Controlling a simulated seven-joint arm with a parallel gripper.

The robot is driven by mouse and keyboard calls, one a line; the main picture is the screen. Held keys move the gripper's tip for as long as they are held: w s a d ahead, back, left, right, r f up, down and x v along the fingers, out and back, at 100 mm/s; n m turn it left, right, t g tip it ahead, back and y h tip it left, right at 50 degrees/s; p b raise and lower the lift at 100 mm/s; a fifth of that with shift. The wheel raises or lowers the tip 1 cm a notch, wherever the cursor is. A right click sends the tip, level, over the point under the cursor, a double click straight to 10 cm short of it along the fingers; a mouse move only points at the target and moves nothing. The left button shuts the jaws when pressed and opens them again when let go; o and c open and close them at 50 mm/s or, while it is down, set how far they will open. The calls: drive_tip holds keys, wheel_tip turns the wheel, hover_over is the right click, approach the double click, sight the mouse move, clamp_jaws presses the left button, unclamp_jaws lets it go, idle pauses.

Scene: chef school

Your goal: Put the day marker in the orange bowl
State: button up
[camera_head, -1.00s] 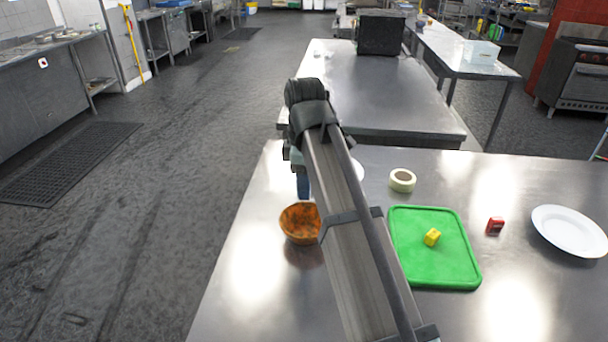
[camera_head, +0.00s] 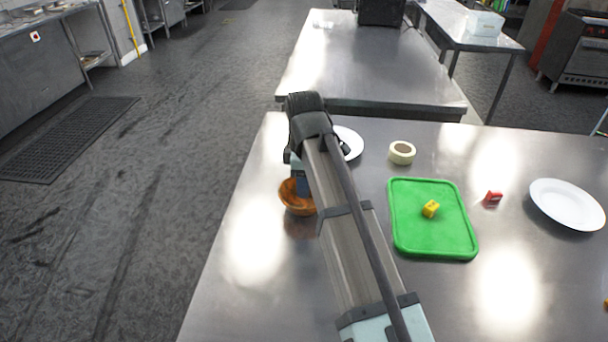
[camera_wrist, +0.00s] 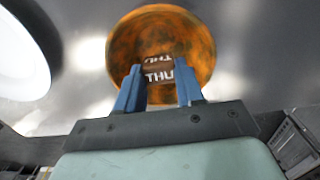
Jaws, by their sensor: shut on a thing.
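The orange bowl (camera_head: 290,201) stands on the steel table left of my arm, partly hidden by my gripper (camera_head: 302,186). In the wrist view the bowl (camera_wrist: 124,48) is straight beyond the fingertips. My gripper (camera_wrist: 158,84) has blue fingers, shut on the day marker (camera_wrist: 158,75), a small brown block with white "THU" lettering. The marker appears over the bowl's opening; I cannot tell how far above the bottom it is. The marker is hidden in the head view.
A green board (camera_head: 432,238) with a yellow block (camera_head: 431,209) lies right of my arm. A red object (camera_head: 493,198), a white plate (camera_head: 567,205) and a tape roll (camera_head: 402,153) are nearby. Another white plate (camera_head: 350,142) is partly behind my arm.

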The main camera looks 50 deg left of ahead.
drive_tip(key=shift+f, duration=0.3)
drive_tip(key=o, duration=1.1)
drive_tip(key=shift+r, duration=3.55)
